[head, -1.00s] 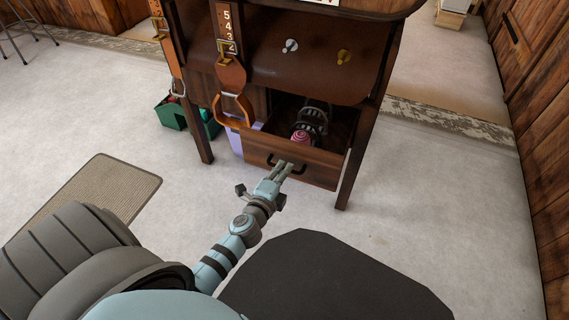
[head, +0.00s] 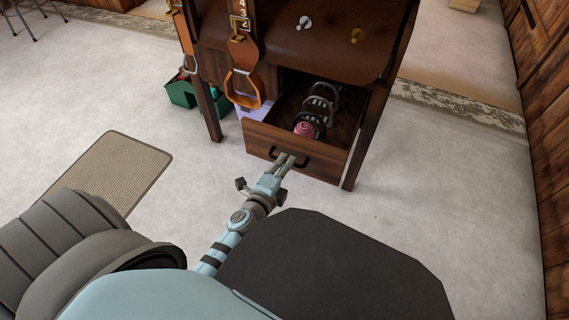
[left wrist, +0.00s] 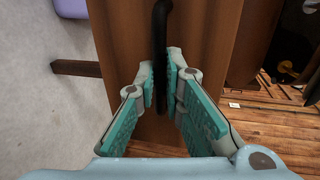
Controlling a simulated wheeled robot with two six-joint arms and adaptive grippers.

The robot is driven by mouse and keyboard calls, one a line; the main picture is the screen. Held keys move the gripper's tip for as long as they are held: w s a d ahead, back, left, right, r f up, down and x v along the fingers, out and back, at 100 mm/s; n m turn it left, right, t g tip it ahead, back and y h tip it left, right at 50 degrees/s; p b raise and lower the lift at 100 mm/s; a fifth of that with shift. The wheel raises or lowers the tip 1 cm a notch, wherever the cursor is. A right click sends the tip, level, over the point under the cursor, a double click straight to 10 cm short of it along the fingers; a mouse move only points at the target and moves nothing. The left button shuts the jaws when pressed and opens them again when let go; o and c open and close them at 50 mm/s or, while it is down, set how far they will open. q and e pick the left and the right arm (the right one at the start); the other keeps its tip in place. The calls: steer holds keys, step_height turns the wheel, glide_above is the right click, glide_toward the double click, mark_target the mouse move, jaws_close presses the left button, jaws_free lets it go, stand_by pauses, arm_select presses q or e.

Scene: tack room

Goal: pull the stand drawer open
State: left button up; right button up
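The stand (head: 240,65) is dark wood with a brown leather cover, at the upper middle of the head view. Its drawer (head: 321,165) is pulled out, showing dark horseshoe-like items and a pink coil inside. A dark handle (head: 303,158) is on the drawer front. My left gripper (head: 287,161) is at the handle. In the left wrist view the fingers (left wrist: 161,82) are closed around the dark handle (left wrist: 160,40), one on each side, in front of the drawer front (left wrist: 205,35). My right gripper is not in view.
A stirrup (head: 246,88) hangs on a strap at the stand's left front. A green tote (head: 185,93) stands on the floor behind the left leg, beside a lilac box (head: 238,103). A mat (head: 118,167) lies at left. The floor right of the stand is clear.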

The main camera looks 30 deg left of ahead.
arm_select(q)
steer(key=o, duration=0.4)
steer(key=shift+o, duration=0.2)
steer(key=v, duration=1.2)
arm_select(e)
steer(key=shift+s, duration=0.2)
